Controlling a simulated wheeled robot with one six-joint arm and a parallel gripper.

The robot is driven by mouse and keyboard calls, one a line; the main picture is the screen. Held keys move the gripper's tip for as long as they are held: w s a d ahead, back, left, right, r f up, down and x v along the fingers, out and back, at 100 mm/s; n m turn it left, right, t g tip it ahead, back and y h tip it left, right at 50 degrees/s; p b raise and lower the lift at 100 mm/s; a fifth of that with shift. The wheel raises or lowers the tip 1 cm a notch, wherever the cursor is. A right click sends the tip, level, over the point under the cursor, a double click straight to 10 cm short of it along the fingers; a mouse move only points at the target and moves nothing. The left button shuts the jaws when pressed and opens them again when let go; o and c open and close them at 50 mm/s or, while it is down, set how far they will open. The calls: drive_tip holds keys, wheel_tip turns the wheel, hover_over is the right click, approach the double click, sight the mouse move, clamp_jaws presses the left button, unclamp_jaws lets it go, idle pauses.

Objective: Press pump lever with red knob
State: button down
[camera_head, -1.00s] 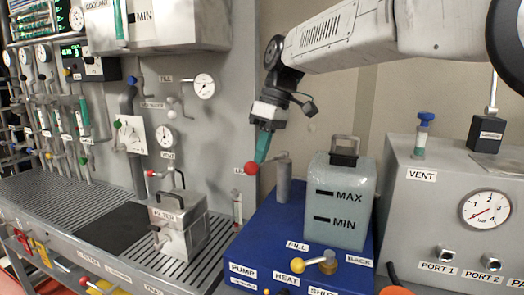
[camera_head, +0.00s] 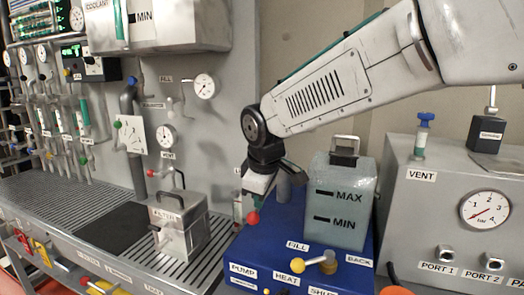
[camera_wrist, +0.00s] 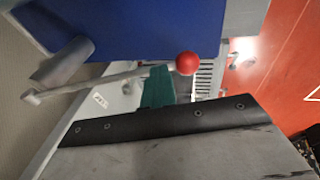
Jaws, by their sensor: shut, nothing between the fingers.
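The red knob (camera_head: 253,217) is at the end of the pump lever, above the back left part of the blue pump base (camera_head: 262,254). My gripper (camera_head: 255,203) is shut and points down just above the knob. In the wrist view the red knob (camera_wrist: 187,63) sits beside the teal fingertips (camera_wrist: 158,88), and the grey lever rod (camera_wrist: 110,80) runs behind them to the left. The fingers overlap the rod near the knob; whether they touch it I cannot tell. The lever's post is partly hidden by my gripper in the head view.
A grey tank (camera_head: 341,205) marked MAX and MIN stands on the blue base to the right. A yellow-knobbed valve (camera_head: 327,263) is in front of it. A filter box (camera_head: 178,228) stands to the left, and a vent and gauge box (camera_head: 455,195) to the right.

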drive_tip(key=shift+d+f, duration=0.2)
drive_tip(key=shift+f, duration=1.15)
drive_tip(key=a+v, duration=0.1)
drive_tip(key=v, duration=1.4)
drive_tip(key=shift+d, duration=0.2)
idle(0.5)
